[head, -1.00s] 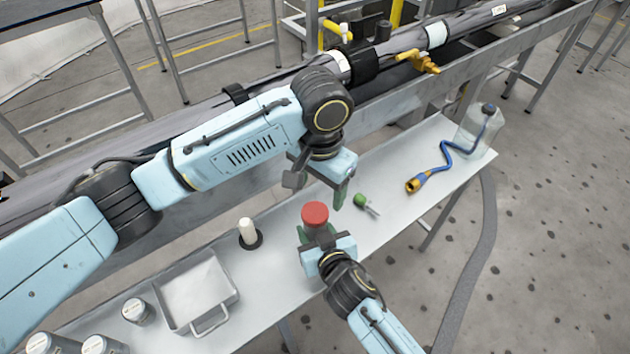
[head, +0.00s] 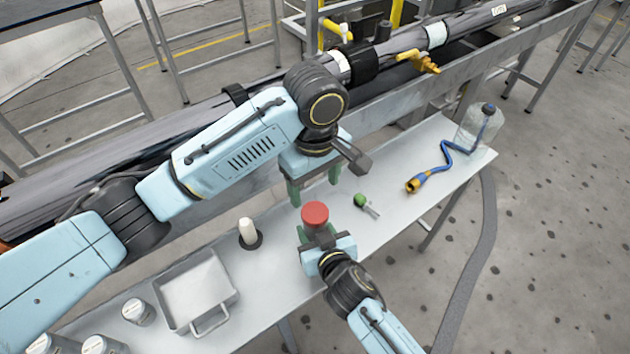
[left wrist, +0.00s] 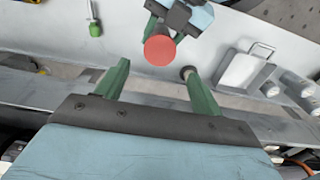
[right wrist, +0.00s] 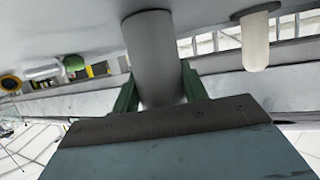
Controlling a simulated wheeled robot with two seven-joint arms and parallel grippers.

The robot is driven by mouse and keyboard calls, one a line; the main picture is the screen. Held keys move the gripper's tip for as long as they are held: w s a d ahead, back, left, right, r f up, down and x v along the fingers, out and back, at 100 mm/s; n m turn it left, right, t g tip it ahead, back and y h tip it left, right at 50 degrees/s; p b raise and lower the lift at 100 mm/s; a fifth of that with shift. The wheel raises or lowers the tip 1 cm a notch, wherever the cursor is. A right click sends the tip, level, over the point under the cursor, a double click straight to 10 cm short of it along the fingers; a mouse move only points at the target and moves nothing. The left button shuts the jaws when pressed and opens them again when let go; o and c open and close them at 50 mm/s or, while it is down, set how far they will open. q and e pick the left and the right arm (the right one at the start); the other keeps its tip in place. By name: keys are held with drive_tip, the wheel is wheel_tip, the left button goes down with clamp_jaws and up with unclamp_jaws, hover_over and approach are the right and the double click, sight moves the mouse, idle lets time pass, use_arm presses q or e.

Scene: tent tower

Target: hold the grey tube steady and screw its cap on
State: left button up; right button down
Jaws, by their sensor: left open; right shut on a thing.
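The grey tube (right wrist: 155,50) stands upright in the right wrist view, between the green fingers of my right gripper (right wrist: 158,92), which is shut on it. In the head view the red cap (head: 315,213) sits at the tube's top; whether it is fully seated I cannot tell. The cap also shows in the left wrist view (left wrist: 160,50). My left gripper (head: 315,195) is open and empty above and behind the cap, its green fingers pointing down. In the left wrist view my left gripper (left wrist: 158,85) has its fingers spread wide, with the cap beyond them, untouched.
A white cylinder on a black base (head: 247,232) and a metal tray (head: 232,292) stand left of the tube. A green-handled screwdriver (head: 361,201) lies right of it. A blue hose (head: 444,160) lies farther right. A large pipe (head: 190,125) runs behind the table.

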sight(315, 213)
use_arm(q)
drive_tip(key=shift+f, duration=4)
drive_tip(key=shift+c, duration=0.2)
drive_tip(key=c, duration=1)
drive_tip(key=shift+o, duration=0.2)
drive_tip(key=m, duration=0.3)
drive_tip(key=shift+m, duration=0.3)
drive_tip(key=m, duration=0.3)
drive_tip(key=shift+m, duration=0.4)
drive_tip(key=m, duration=0.5)
drive_tip(key=shift+m, duration=0.3)
